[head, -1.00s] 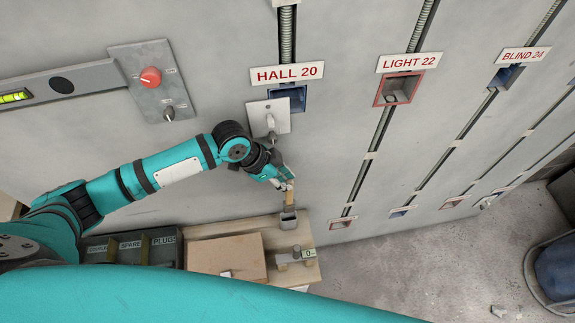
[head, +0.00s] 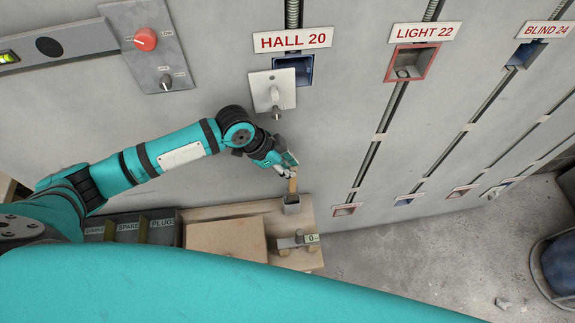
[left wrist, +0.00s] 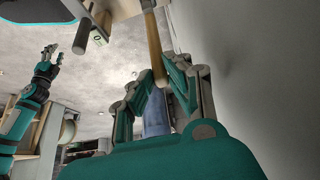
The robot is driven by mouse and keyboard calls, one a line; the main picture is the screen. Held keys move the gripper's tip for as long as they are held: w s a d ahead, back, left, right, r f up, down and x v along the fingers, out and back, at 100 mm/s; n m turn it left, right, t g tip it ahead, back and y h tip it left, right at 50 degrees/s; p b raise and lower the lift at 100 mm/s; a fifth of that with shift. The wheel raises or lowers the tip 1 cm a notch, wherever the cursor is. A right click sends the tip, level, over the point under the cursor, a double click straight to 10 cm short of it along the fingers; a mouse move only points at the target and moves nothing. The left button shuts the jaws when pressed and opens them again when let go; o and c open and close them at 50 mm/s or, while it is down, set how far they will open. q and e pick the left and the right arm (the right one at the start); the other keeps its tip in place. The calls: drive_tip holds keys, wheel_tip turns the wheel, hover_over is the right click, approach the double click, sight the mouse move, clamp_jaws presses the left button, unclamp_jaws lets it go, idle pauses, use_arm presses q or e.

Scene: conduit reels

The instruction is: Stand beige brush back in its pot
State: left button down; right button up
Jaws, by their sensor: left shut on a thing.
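The beige brush (head: 292,186) is in my left gripper (head: 287,170), which is shut on it. The brush points down and looks roughly upright. Its lower end is at the mouth of the small grey pot (head: 291,206) on the bench; I cannot tell how far inside it is. In the left wrist view the brush (left wrist: 153,48) runs from between the fingers of my left gripper (left wrist: 163,80) toward the bench at the top. My right gripper (left wrist: 50,58) shows at the left of that view, with its fingers apart and empty.
A cardboard box (head: 226,238) and dark bins (head: 130,227) stand left of the pot on the wooden bench (head: 225,210). A switch plate (head: 271,90) hangs by the HALL 20 wall box (head: 296,70).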

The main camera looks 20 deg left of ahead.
use_arm(q)
drive_tip(key=shift+a+p, duration=0.1)
drive_tip(key=shift+p, duration=0.25)
idle(0.4)
drive_tip(key=shift+p, duration=0.4)
idle(0.7)
drive_tip(key=shift+f, duration=0.15)
idle(0.5)
drive_tip(key=shift+f+b, duration=2.7)
drive_tip(key=shift+f, duration=1.55)
drive_tip(key=c, duration=1.2)
unclamp_jaws()
